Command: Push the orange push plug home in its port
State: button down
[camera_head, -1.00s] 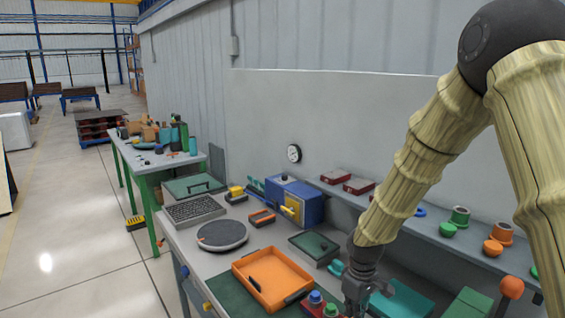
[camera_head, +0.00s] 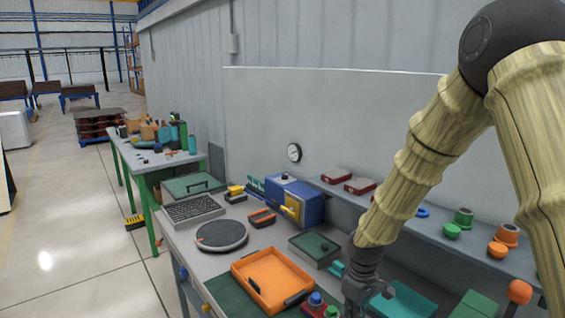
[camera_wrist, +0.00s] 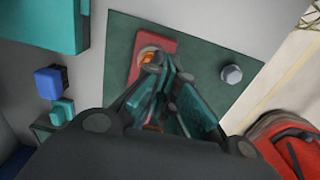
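In the wrist view an orange round part (camera_wrist: 148,57), which looks like the push plug, sits on a red plate (camera_wrist: 135,70). The plate lies on a dark green board (camera_wrist: 200,50). My gripper (camera_wrist: 166,66) has its teal finger pads drawn together at the tips and looks shut, just beside the orange part. The fingers cover some of it, so contact and how deep it sits cannot be told. In the head view my gripper (camera_head: 365,292) is low over the bench, and I cannot make out the orange part there.
A grey bolt head (camera_wrist: 231,74) stands on the green board. An orange tray (camera_head: 245,282), a blue knob (camera_head: 315,299) and a teal plate (camera_head: 405,300) are near my gripper. A shelf (camera_head: 425,225) behind holds orange and green round parts.

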jog(key=w+f, duration=0.2)
jog(key=w, duration=0.1)
jog(key=shift+w+f, duration=0.15)
jog(key=shift+w, duration=0.05)
jog(key=shift+s+r, duration=0.3)
jog(key=shift+s, duration=0.4)
jog(key=shift+s+r, duration=0.25)
jog(key=shift+s, duration=0.4)
jog(key=shift+w+f, duration=0.85)
jog(key=shift+w, duration=0.15)
jog(key=shift+s+a+r+b, duration=0.1)
jog(key=shift+s+r+b, duration=0.15)
jog(key=shift+s, duration=0.35)
jog(key=shift+w+f, duration=0.35)
jog(key=shift+f, duration=0.2)
jog(key=shift+s, duration=0.15)
jog(key=shift+f, duration=0.1)
jog(key=shift+r, duration=0.2)
